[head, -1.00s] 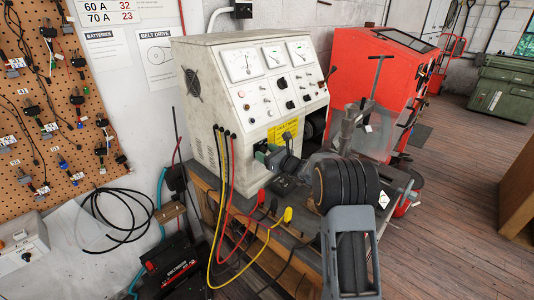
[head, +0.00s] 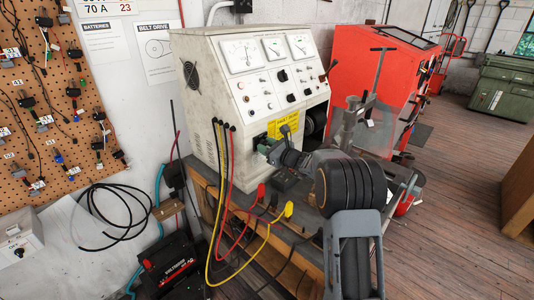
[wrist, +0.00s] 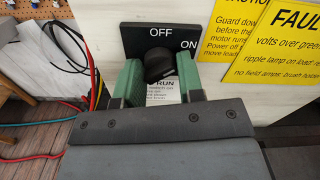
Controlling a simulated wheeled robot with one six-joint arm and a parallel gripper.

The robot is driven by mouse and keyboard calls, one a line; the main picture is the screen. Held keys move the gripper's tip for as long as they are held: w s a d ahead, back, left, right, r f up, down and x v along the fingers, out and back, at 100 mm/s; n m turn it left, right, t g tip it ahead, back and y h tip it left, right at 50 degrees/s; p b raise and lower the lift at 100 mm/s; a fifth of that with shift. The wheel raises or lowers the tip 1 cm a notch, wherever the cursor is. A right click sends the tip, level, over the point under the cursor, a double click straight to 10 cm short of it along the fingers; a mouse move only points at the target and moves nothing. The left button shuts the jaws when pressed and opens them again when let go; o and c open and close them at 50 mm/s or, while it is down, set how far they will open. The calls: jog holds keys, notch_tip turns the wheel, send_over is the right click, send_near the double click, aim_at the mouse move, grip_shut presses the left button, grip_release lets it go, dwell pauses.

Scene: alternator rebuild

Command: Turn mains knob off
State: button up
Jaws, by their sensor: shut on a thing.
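The mains knob (wrist: 160,68) is a black rotary knob on a black plate (wrist: 133,38) marked OFF at top centre and ON to the right. It shows in the wrist view; I cannot tell exactly which mark it points at. My gripper (wrist: 159,72) has its two green fingers on either side of the knob, shut on it. In the head view my gripper (head: 268,148) reaches the lower front of the cream test bench (head: 205,110), and the knob is hidden there behind the fingers.
Yellow notices (wrist: 240,28) are beside the plate. Yellow and red cables (head: 222,180) hang left of my gripper. A metal stand (head: 350,125) and a red cabinet (head: 375,65) are to the right. A black-and-red battery (head: 172,262) sits lower left. Wooden floor is open at right.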

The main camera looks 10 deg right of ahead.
jog(key=n+b, duration=1)
jog(key=b, duration=0.7)
jog(key=shift+r+n+b, duration=0.1)
jog(key=shift+n+b, duration=0.2)
jog(key=shift+b, duration=0.15)
jog(key=o, duration=0.9)
jog(key=shift+d, duration=0.1)
jog(key=b+v, duration=0.1)
jog(key=v, duration=1.2)
jog(key=shift+s+d, duration=0.15)
jog(key=shift+s, duration=0.15)
